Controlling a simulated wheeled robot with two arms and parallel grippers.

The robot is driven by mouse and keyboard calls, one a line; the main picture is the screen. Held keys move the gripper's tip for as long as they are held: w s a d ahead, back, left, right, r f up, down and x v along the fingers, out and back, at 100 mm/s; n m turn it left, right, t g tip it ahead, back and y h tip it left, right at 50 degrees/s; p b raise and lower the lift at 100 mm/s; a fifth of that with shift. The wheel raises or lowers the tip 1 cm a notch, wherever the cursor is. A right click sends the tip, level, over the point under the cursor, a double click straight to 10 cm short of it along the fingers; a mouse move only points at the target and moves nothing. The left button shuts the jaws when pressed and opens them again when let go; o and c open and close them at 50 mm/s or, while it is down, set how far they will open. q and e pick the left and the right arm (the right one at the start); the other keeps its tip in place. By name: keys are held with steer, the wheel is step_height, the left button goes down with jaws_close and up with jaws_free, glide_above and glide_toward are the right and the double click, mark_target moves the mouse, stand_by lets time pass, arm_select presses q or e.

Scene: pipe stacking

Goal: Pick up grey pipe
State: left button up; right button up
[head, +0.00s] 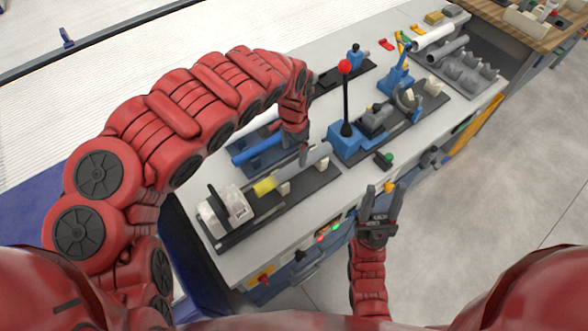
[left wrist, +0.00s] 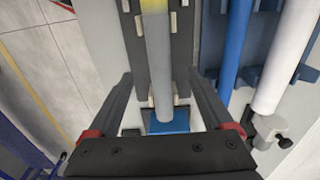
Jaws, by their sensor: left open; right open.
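A grey pipe (head: 317,154) with a yellow end (head: 264,187) lies in the dark fixture on the bench. In the left wrist view, the grey pipe (left wrist: 160,60) runs down the middle to a blue block (left wrist: 168,124). My left gripper (head: 303,157) is over the pipe. Its open fingers (left wrist: 160,76) appear on either side of the pipe in the left wrist view, and I cannot tell how far they reach down. My right gripper (head: 380,189) is open and empty in front of the bench. Another grey pipe (head: 447,49) lies at the far right.
A blue pipe (left wrist: 236,40) and a white pipe (left wrist: 290,60) lie beside the fixture. A blue lever base with a red knob (head: 344,66) stands close to the right of the pipe. A clear-and-white clamp block (head: 227,208) is at the fixture's left end.

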mark_target(294, 165)
arm_select(q)
step_height(294, 165, down, 3)
steer(key=shift+s+r, duration=0.1)
steer(key=shift+f, duration=0.45)
step_height(294, 165, down, 3)
steer(key=shift+d+f+p, duration=0.1)
steer(key=shift+d+p, duration=0.05)
steer(key=shift+p, duration=0.4)
steer(key=shift+f, duration=0.6)
jaws_close()
